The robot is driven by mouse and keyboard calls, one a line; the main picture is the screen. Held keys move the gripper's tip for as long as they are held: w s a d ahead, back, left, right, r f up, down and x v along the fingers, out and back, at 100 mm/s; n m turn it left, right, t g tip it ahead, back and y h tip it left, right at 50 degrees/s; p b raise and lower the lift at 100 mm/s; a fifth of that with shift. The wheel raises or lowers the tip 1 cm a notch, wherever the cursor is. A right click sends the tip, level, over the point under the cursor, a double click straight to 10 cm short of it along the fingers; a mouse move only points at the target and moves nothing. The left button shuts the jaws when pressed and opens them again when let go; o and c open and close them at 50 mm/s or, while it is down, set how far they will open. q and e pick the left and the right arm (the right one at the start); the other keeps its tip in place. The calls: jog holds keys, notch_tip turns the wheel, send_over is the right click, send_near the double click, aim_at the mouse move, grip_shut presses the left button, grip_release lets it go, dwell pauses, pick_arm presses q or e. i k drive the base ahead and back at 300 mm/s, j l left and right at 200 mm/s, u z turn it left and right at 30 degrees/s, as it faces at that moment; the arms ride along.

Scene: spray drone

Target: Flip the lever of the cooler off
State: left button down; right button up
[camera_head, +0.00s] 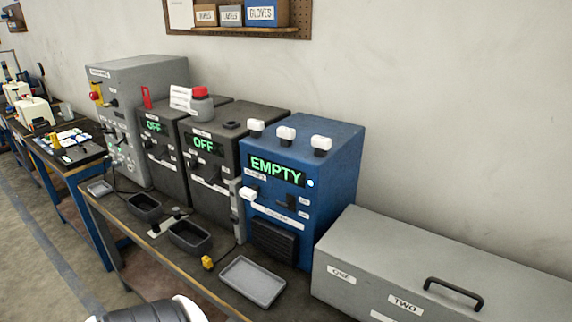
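The blue machine (335,190), which seems to be the cooler, stands on the workbench right of the dark machines. Its green display (276,171) reads EMPTY. A small dark lever or switch (290,203) sits on its front below the display, with small labels beside it; whether it is up or down is too small to tell. A white knob (248,193) sticks out at the front left edge. Several white knobs on dark stems stand on its top. A white and black part of my own body shows at the bottom edge. Neither gripper is in view.
Two dark machines (205,145) with OFF displays and a grey machine (130,110) stand to the left. A grey tray (252,282) lies before the blue machine. Dark bins (190,237) and a yellow plug (207,262) are left of it. A grey chest (430,260) stands close right.

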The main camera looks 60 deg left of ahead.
aim_at(286, 205)
jog(key=u, duration=1.7)
jog(key=i+j, duration=0.1)
jog(key=j, duration=0.9)
jog(key=i+j, duration=0.15)
jog(key=j, duration=0.35)
jog(key=i+j, duration=0.1)
jog(key=j, duration=0.35)
